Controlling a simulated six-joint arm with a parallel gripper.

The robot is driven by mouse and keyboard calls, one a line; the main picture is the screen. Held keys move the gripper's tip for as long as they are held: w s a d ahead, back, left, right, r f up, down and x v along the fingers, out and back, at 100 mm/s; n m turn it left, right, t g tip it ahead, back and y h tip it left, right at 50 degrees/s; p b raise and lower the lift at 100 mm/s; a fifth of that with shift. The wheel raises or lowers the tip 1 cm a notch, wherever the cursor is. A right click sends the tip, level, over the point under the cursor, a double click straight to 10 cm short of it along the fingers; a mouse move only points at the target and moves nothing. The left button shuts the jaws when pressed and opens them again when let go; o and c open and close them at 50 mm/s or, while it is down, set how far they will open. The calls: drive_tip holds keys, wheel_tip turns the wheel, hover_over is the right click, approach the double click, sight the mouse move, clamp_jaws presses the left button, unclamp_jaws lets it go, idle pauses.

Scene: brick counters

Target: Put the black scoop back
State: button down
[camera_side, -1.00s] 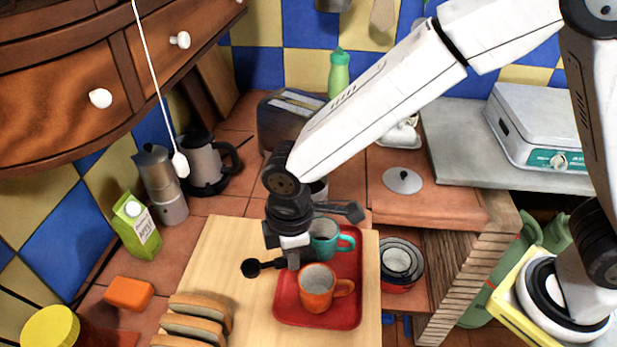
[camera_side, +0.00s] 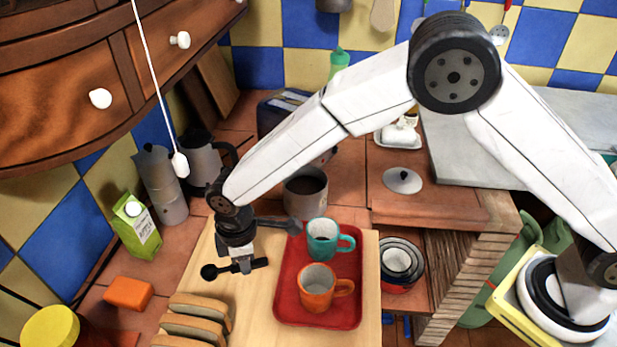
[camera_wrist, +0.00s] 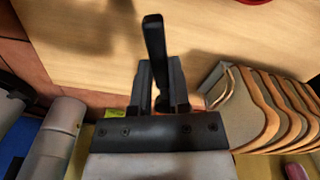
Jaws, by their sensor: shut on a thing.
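The black scoop (camera_side: 213,271) is in my gripper (camera_side: 242,264) in the side view, roughly level, with its round bowl to the left and its handle end poking out to the right. It is held above the wooden board, left of the red tray. In the wrist view, the scoop's dark handle (camera_wrist: 154,42) stands out between the two fingers of my gripper (camera_wrist: 161,88); its bowl is hidden there. A grey pot (camera_side: 305,203) with dark contents stands behind the tray, clear of the gripper.
The red tray (camera_side: 284,310) holds a teal mug (camera_side: 322,240) and an orange mug (camera_side: 317,289). Bread slices (camera_side: 196,318) lie at the board's front left. A moka pot (camera_side: 163,187), a kettle (camera_side: 203,160) and a juice carton (camera_side: 136,226) stand at left. The board (camera_side: 252,310) has bare room.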

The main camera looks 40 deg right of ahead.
sight(245, 279)
drive_tip(key=shift+w+a+f, duration=0.1)
drive_tip(key=shift+w+f, duration=0.05)
drive_tip(key=shift+f, duration=0.1)
drive_tip(key=shift+w+a+f, duration=0.15)
drive_tip(key=shift+w+f, duration=0.1)
drive_tip(key=shift+f, duration=1.6)
drive_tip(key=shift+f, duration=0.15)
drive_tip(key=c, duration=0.6)
unclamp_jaws()
drive_tip(key=shift+r, duration=0.2)
wheel_tip(245, 279, up, 12)
